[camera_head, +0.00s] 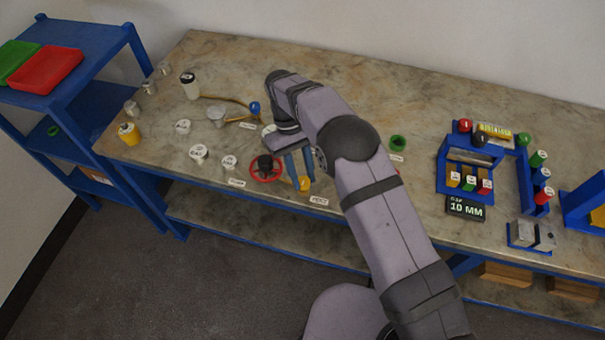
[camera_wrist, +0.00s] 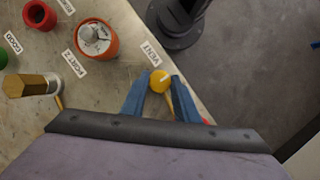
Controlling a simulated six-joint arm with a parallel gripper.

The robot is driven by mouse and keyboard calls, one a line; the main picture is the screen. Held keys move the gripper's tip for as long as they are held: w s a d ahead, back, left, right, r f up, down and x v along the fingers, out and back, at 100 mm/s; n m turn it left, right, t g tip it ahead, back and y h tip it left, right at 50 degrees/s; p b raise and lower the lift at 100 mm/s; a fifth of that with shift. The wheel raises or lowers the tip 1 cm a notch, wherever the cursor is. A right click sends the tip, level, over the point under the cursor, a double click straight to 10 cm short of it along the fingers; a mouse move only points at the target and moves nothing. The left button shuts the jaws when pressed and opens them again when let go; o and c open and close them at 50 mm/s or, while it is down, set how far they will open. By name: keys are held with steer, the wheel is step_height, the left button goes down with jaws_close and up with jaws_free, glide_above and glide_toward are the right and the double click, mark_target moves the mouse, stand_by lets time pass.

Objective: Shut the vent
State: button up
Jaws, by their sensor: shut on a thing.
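The vent's yellow round knob (camera_wrist: 160,81) has a light mark across its top. It sits beside a white label reading VENT (camera_wrist: 151,54), near the bench's front edge. My gripper (camera_wrist: 158,88) has one blue finger on each side of the knob and is shut on it. In the head view the yellow knob (camera_head: 304,184) shows just below the tips of my gripper (camera_head: 299,176), with a label (camera_head: 318,201) in front. Whatever lies under the knob is mostly hidden by the fingers.
A red handwheel (camera_head: 265,169) with a dark centre stands close to the left of the fingers. The wrist view shows an orange-rimmed vessel (camera_wrist: 112,47) and a brass hexagonal fitting (camera_wrist: 30,85) nearby. Open floor lies beyond the front edge.

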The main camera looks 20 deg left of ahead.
steer(key=shift+w+a+r, duration=0.1)
steer(key=o, duration=1.1)
steer(key=shift+c, duration=0.2)
steer(key=b+v, duration=0.1)
steer(key=v, duration=0.6)
steer(key=shift+r, duration=0.2)
